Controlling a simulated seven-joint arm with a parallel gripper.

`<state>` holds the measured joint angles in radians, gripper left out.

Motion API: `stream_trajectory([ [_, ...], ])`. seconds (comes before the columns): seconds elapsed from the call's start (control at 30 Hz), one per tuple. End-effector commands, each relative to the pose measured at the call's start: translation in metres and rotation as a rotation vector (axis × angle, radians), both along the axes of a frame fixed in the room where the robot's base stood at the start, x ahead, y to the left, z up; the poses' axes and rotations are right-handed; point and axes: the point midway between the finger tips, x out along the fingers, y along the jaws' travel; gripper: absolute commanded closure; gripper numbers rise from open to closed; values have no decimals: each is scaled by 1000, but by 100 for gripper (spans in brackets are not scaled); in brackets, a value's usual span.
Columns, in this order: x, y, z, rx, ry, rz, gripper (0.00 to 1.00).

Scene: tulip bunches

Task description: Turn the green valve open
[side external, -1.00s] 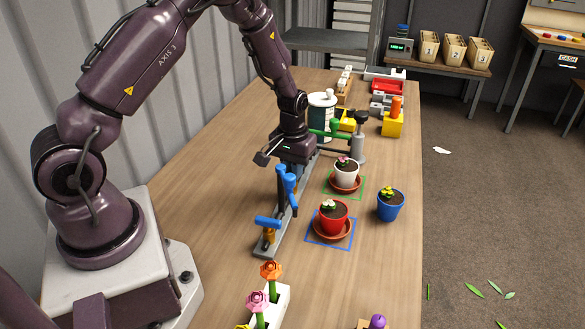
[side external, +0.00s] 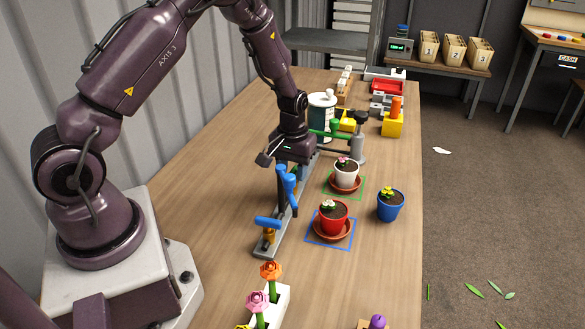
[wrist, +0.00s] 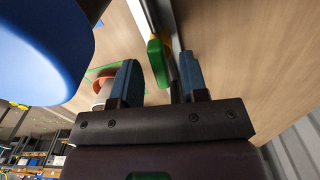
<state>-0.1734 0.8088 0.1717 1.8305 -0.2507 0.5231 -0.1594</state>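The green valve handle (wrist: 157,62) shows in the wrist view, with a yellow-orange part beside it on a grey rail. My gripper (wrist: 160,80) is open, its two blue fingers apart on either side of the handle's near end. Whether either finger touches the handle cannot be told. In the side view my gripper (side external: 296,175) points down over the far part of the grey rail (side external: 273,240), and mostly hides the green valve. The blue valve handle (side external: 268,222) sits at the rail's near end.
A tall blue spout (side external: 287,182) stands close in front of my gripper. A green spout (side external: 325,133) is behind it. A white pot (side external: 346,174) and a red pot (side external: 333,218) stand on saucers to the right, near a blue pot (side external: 391,206). The table's left side is clear.

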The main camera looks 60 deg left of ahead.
Motion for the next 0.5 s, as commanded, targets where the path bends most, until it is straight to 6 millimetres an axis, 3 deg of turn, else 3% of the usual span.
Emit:
stream_trajectory([
  [0.23, 1, 0, 16, 1, -3, 0, 60],
  [0.5, 1, 0, 75, 2, -6, -1, 60],
])
